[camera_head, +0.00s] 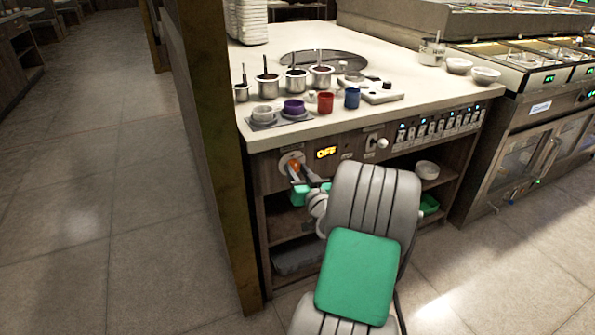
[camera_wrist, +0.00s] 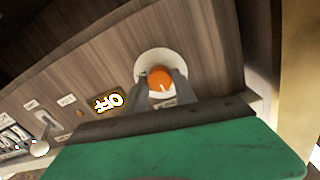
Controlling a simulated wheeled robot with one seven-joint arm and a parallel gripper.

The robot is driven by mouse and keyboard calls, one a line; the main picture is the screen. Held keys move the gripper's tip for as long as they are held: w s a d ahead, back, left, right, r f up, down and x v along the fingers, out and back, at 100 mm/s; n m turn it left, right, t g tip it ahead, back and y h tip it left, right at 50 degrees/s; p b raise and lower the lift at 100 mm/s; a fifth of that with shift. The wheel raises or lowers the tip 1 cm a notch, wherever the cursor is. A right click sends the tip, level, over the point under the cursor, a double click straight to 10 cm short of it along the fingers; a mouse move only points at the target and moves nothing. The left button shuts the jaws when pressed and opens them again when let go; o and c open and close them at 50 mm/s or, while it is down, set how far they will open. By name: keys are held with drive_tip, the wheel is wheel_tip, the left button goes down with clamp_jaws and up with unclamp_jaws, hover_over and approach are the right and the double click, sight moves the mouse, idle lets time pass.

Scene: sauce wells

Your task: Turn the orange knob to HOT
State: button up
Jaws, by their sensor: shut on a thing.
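The orange knob (camera_head: 294,163) sits on a pale round plate on the counter's dark wooden front panel, at the left. In the wrist view the knob (camera_wrist: 160,79) shows a white pointer mark on its lower part. My gripper (camera_head: 299,172) is at the knob, with its two grey fingers on either side of it. In the wrist view the fingers (camera_wrist: 161,88) are shut on the knob. A lit display (camera_head: 326,153) beside the knob reads OFF. It also shows upside down in the wrist view (camera_wrist: 109,102).
A white-knobbed lever (camera_head: 382,143) and a row of blue-lit switches (camera_head: 437,125) are further right on the panel. Sauce wells with ladles (camera_head: 295,80) and coloured cups (camera_head: 326,102) stand on the counter (camera_head: 420,92). A brown post (camera_head: 213,150) stands close at the left.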

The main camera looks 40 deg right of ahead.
clamp_jaws()
drive_tip(key=shift+m, duration=0.4)
drive_tip(key=m+p, duration=0.2)
drive_tip(key=m, duration=0.2)
drive_tip(key=shift+r+m, duration=0.1)
drive_tip(key=shift+m, duration=0.2)
drive_tip(key=m+p, duration=0.3)
drive_tip(key=m, duration=0.3)
drive_tip(key=shift+p, duration=0.3)
drive_tip(key=m+y+p, duration=0.1)
drive_tip(key=m+p, duration=0.3)
drive_tip(key=m, duration=0.2)
drive_tip(key=shift+s+d+r, duration=0.1)
drive_tip(key=m+p, duration=0.3)
drive_tip(key=m, duration=0.2)
drive_tip(key=shift+m, duration=0.4)
